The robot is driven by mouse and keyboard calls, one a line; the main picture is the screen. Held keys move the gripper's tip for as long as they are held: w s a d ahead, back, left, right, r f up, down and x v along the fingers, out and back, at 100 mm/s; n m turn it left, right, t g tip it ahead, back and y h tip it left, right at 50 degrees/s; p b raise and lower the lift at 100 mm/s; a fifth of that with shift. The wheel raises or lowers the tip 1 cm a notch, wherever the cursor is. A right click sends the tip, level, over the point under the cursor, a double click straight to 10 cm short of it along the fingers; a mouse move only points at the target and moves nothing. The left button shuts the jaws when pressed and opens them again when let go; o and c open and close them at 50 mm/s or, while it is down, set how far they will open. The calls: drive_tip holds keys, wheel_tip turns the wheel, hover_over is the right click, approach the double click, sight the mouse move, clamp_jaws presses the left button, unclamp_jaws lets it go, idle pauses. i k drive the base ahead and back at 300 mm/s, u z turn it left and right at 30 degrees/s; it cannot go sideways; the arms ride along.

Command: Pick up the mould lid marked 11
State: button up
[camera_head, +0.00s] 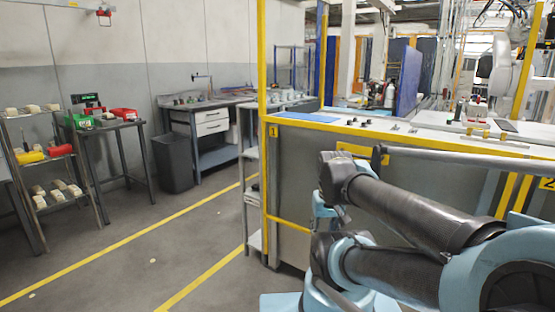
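I cannot make out a mould lid marked 11 in the head view. Several small pale blocks sit on the metal rack (24,113) at the far left, on its top and lower shelves; they are too small to read any marking. My gripper cannot be made out; only dark links and light blue joints of my arm show at the lower right, in front of the yellow-framed bench.
A yellow-framed bench (300,184) tagged 1 fills the middle right, with small parts on top. A small table (112,125) with red and green bins, a dark bin (173,163) and a workbench (222,103) stand along the wall. Floor (130,262) at left is clear, with yellow lines.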

sight(478, 106)
drive_tip(key=z, duration=1.3)
